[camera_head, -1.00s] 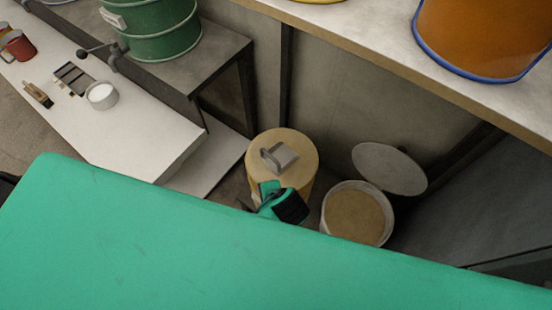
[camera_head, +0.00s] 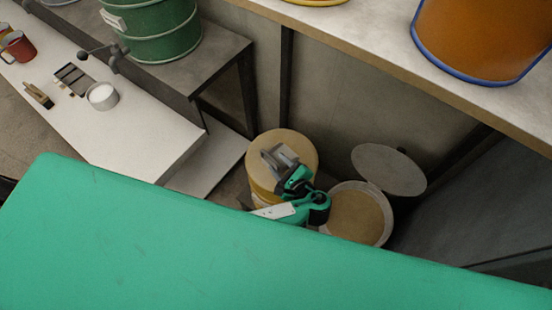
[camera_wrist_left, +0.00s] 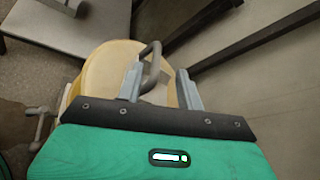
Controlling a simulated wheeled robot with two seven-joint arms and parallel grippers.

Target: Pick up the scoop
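The grey metal scoop (camera_head: 267,158) sits on the round top of the tan drum (camera_head: 304,144) in the head view, partly covered by my gripper. My left gripper (camera_head: 287,160) is at the scoop, over the drum top. In the left wrist view my left gripper (camera_wrist_left: 162,88) has its two fingers apart. The bent grey handle of the scoop (camera_wrist_left: 154,50) shows between the fingers, closer to the left finger. I cannot tell whether it touches. The rest of the scoop is hidden in that view. My right gripper is not in view.
An open white bucket (camera_head: 337,234) with tan contents stands right of the drum, its round lid (camera_head: 390,169) raised behind it. A wooden-edged shelf (camera_head: 390,58) is above. A white bench (camera_head: 130,133) is at left. A green drum (camera_head: 160,30) stands behind the bench.

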